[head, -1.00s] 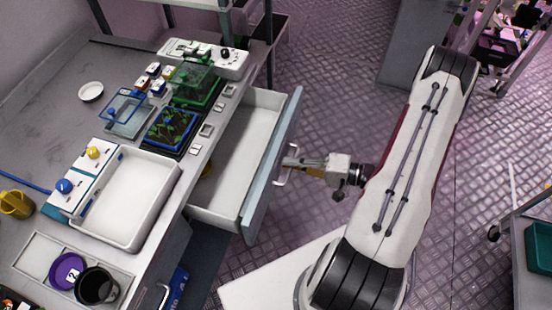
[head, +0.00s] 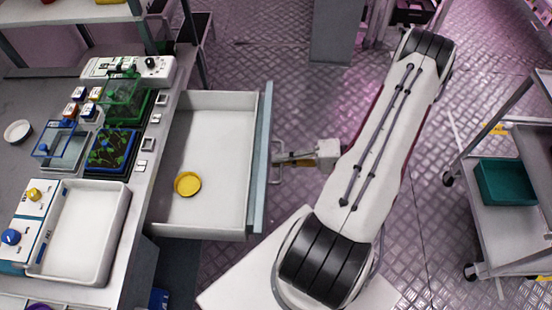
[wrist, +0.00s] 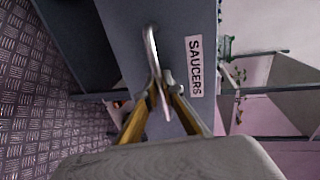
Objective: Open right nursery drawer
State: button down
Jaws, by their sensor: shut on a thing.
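The open drawer (head: 222,110) sticks out from the right side of the bench, with a white inside and a blue-grey front. A yellow saucer (head: 187,184) lies in it. In the wrist view the drawer front (wrist: 180,18) carries a label (wrist: 195,66) reading "SAUCERS". My gripper (head: 280,160) is at the outer side of the drawer front, at its metal handle (wrist: 152,48). The wrist view shows my yellow gripper fingers (wrist: 160,98) shut on the handle. The fingertips partly hide the handle's lower end.
The bench top holds a white tray (head: 122,200), seedling trays (head: 111,150), a white control panel (head: 128,69) and a small white dish (head: 18,131). A cart with a teal bin (head: 504,182) stands at the right. Bare metal floor (head: 240,60) lies beyond the drawer.

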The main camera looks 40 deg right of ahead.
jog(key=c, duration=2.5)
grip_release()
jog(key=shift+d, duration=0.1)
jog(key=shift+v, duration=5.95)
